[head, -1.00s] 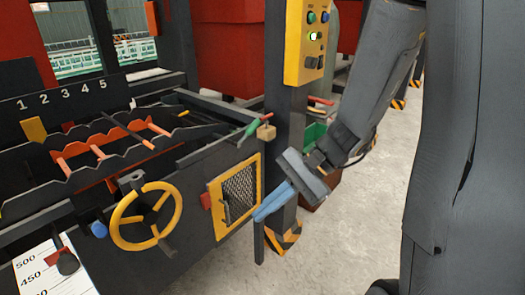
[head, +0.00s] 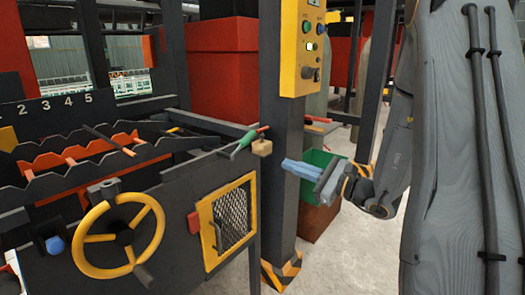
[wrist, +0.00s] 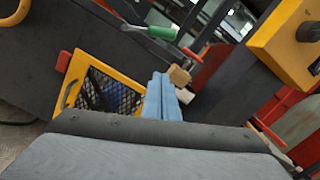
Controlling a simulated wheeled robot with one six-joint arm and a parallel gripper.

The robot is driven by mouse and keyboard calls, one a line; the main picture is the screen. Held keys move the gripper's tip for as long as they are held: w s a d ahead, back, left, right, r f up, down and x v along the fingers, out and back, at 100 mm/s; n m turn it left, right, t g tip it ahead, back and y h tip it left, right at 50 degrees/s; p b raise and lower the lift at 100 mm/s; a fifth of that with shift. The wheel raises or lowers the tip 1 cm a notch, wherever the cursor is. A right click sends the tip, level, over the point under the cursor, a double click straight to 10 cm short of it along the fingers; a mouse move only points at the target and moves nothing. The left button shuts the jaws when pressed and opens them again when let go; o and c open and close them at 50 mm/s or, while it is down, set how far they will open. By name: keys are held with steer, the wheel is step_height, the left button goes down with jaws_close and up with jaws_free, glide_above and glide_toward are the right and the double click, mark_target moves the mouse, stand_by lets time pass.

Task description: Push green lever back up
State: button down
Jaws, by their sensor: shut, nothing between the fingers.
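The green lever (head: 245,139) is a green grip on a thin rod at the machine's top right corner. In the wrist view the green grip (wrist: 161,32) lies ahead, above the fingertips. A tan block (head: 262,148) hangs just beside the lever and also shows in the wrist view (wrist: 179,76). My gripper (head: 288,165) has blue fingers shut together and empty. It is right of and a little below the lever in the head view, apart from it.
A yellow-framed mesh door (head: 229,222) and yellow handwheel (head: 119,236) are on the machine's front. A green bin (head: 318,172) is behind my gripper. Bare floor lies at right.

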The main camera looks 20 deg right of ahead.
steer(key=shift+w+a+r+p, duration=0.2)
steer(key=shift+w+a+r, duration=0.45)
steer(key=shift+w+a, duration=0.65)
steer(key=shift+w+a+r+p, duration=0.15)
steer(key=shift+w+a+r, duration=0.55)
steer(key=shift+w+a, duration=0.6)
steer(key=shift+w+a+r+p, duration=0.2)
steer(key=shift+w+a+r, duration=0.45)
steer(key=shift+w+a, duration=0.65)
steer(key=shift+s, duration=0.1)
